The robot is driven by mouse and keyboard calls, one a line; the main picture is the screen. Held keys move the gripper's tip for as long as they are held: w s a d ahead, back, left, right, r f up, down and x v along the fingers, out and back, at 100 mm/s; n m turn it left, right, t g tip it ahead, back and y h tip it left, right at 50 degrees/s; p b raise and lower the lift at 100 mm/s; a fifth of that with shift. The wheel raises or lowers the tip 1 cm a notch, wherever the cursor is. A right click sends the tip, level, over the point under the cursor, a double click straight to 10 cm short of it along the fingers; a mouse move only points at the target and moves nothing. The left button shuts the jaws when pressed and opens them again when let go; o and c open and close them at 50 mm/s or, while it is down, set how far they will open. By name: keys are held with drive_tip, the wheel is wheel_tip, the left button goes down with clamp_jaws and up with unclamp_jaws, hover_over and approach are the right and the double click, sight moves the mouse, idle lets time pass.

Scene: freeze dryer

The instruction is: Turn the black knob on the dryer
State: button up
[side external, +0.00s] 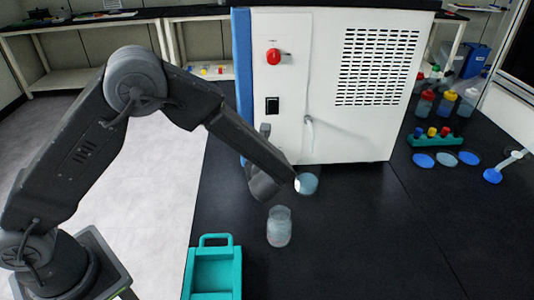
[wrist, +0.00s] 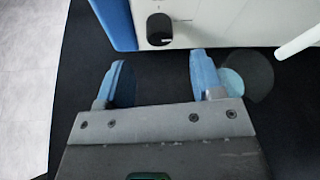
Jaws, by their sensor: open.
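The black knob (wrist: 159,29) shows in the wrist view on the lower front of the white dryer (wrist: 215,20), beyond my fingertips and roughly centred between them. My gripper (wrist: 161,78) is open and empty, its two blue fingers apart and pointing toward the dryer. The fingers are not touching the knob. In the side view the dryer (side external: 330,140) stands on the black bench, and my wrist is in front of its lower left part.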

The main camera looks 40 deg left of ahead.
drive_tip(key=x, duration=0.6)
drive_tip(key=shift+w+a, duration=0.15)
drive_tip(key=shift+f, duration=0.1)
drive_tip(key=c, duration=0.9)
